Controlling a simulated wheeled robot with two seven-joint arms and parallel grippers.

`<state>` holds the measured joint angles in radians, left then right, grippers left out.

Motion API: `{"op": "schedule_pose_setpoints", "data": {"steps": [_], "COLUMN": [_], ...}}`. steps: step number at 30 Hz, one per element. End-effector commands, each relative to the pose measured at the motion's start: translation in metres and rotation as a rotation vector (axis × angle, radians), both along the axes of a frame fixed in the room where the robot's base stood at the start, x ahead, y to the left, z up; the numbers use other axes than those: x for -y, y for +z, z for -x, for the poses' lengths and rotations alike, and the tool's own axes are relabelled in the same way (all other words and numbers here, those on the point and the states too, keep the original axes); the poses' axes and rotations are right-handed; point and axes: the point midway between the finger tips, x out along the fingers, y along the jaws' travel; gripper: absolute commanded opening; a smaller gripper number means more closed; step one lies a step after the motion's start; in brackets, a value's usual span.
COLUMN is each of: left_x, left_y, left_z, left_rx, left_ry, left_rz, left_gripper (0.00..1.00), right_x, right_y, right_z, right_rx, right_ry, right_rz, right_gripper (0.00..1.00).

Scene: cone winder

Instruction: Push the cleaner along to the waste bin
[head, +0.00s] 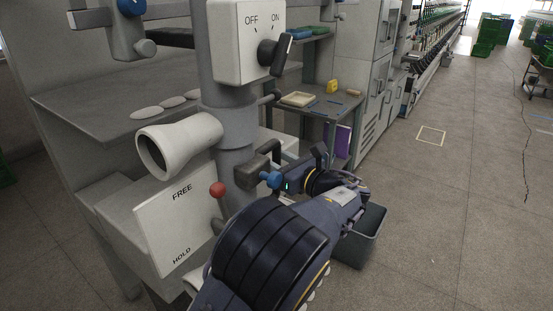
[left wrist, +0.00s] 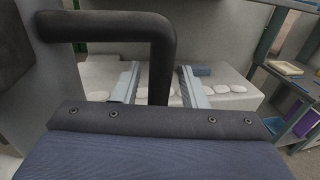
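The cleaner has a grey column (head: 238,148), a pale funnel nozzle (head: 190,138) and a dark bent handle (head: 255,165). The handle also shows large in the left wrist view (left wrist: 162,50). My left gripper (head: 272,179) is at the handle. In the left wrist view its two fingers (left wrist: 158,88) stand apart, one on each side of the handle's downward bar, with gaps visible. A grey waste bin (head: 362,238) stands on the floor right of my left arm, which partly hides it. My right gripper is not in view.
A FREE/HOLD panel (head: 178,225) has a red-knobbed lever (head: 217,190), its knob nearer FREE. The OFF/ON box (head: 240,40) has a black knob pointing towards ON. Pale oval pieces (head: 160,107) lie on a shelf. A side table (head: 335,105) stands behind.

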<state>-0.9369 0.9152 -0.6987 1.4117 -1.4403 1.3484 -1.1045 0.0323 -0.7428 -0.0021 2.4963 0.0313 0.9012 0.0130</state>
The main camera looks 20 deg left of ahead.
Motion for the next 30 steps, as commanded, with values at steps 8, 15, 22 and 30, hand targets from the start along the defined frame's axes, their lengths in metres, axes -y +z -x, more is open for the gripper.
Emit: {"op": "schedule_pose_setpoints", "data": {"steps": [8, 15, 22, 30], "left_x": [-0.001, 0.000, 0.000, 0.003], "left_y": [0.000, 0.000, 0.000, 0.003], "left_z": [0.000, 0.000, 0.000, -0.008], "left_rx": [0.001, 0.001, 0.000, 0.002], "left_ry": [0.000, 0.000, 0.000, -0.002], "left_rz": [0.001, 0.001, 0.001, 0.001], "left_gripper": [0.32, 0.01, 0.00, 0.00], "right_x": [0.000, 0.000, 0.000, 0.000], "right_y": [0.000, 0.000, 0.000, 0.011], "right_z": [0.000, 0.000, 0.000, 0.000], "right_rx": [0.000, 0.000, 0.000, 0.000], "right_ry": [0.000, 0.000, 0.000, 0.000], "right_rz": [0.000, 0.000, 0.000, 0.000], "right_gripper": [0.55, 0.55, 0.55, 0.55]}}
